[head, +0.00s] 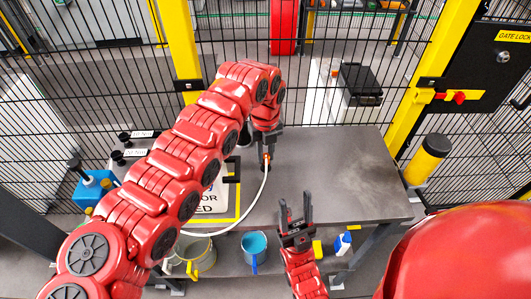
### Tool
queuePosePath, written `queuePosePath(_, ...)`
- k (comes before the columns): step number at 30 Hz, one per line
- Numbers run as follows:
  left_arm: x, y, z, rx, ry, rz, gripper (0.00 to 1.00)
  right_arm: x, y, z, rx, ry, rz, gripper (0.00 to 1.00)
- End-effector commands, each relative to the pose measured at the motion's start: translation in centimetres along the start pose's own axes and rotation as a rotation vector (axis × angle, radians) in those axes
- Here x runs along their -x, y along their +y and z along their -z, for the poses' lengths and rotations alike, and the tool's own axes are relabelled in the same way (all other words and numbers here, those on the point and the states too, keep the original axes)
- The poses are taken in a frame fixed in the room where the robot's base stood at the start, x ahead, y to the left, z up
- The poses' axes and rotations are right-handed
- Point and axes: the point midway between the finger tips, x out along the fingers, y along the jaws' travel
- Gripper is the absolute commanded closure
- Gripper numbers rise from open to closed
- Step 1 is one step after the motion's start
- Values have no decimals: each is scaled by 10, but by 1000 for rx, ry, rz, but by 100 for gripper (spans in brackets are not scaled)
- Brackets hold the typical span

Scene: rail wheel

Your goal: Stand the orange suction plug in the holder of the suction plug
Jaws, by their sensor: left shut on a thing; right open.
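My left gripper (266,151), reaching over the grey table, points down and is shut on the orange suction plug (267,157). Only a small orange part of the plug shows between the fingers. A white hose (262,190) runs from the plug and curves down to the left. Something dark lies just below the plug; I cannot tell whether it is the holder or whether the plug touches it. My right gripper (296,208) is open and empty, pointing up in front of the table's front edge.
The grey table (350,175) is clear on its right side. A yellow-edged sign (212,205) is partly behind my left arm. Buckets, including a blue one (255,248), stand on the lower shelf. A mesh fence and a yellow-black post (427,160) bound the place.

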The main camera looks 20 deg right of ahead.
Motion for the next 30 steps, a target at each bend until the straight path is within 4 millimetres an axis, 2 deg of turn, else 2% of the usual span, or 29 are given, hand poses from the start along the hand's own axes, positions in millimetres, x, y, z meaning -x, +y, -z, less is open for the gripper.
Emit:
queuePosePath(3, 0, 0, 0, 0, 0, 0, 100, 0, 0, 0, 0, 0, 0, 50)
queuePosePath(4, 0, 0, 0, 0, 0, 0, 70, 0, 0, 0, 0, 0, 0, 50)
queuePosePath(9, 0, 0, 0, 0, 0, 0, 40, 0, 0, 0, 0, 0, 0, 50)
queuePosePath(20, 5, 0, 0, 0, -1, 0, 40, -1, 0, 0, 0, 0, 0, 50)
queuePosePath(25, 33, -1, -1, -1, -6, 3, 40, -8, 0, 1, 0, 0, 0, 50)
queuePosePath(30, 83, -1, -1, 0, -5, 3, 40, -27, 1, 5, 0, 0, 0, 50)
